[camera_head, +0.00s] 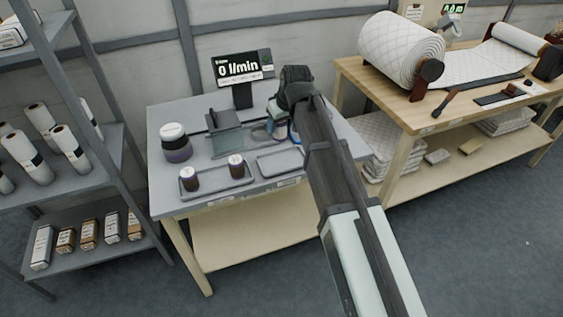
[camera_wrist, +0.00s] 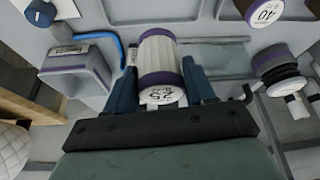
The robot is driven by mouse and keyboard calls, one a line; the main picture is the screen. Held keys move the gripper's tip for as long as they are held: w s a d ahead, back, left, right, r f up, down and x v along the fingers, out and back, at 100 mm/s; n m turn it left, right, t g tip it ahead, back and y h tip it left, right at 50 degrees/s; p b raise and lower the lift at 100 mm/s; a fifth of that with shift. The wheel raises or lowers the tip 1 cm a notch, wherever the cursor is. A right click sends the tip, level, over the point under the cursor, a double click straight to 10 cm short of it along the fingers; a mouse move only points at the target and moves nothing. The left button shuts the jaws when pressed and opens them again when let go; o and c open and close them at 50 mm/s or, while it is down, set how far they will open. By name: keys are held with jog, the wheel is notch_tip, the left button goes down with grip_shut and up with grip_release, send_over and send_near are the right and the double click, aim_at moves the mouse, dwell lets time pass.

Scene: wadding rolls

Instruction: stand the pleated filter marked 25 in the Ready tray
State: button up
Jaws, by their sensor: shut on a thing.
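My gripper (camera_wrist: 160,68) is shut on a white pleated filter (camera_wrist: 157,55) with purple end bands. Its near end face reads 25 in the wrist view, and one blue finger lies on each side of it. In the head view my arm covers most of the gripper (camera_head: 280,128) above the grey table, and I cannot make out the held filter clearly.
A round jar-like thing with a white top (camera_head: 175,143) stands at the table's left. A display (camera_head: 243,68) reads 0 l/min behind a grey fixture (camera_head: 224,133). A filter marked 40 (camera_wrist: 264,12) shows in the wrist view. Shelves (camera_head: 85,145) stand left, a wooden bench (camera_head: 400,95) right.

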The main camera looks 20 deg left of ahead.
jog(key=shift+s+d+f, duration=0.15)
jog(key=shift+s+d, duration=0.35)
jog(key=shift+d, duration=0.1)
jog(key=shift+f, duration=4.9)
jog(key=shift+f, duration=0.1)
jog(key=o, duration=1.2)
jog(key=shift+c, duration=0.2)
jog(key=v, duration=1.2)
jog(key=shift+r, duration=0.2)
jog(key=shift+a, duration=0.1)
jog(key=shift+f, duration=0.1)
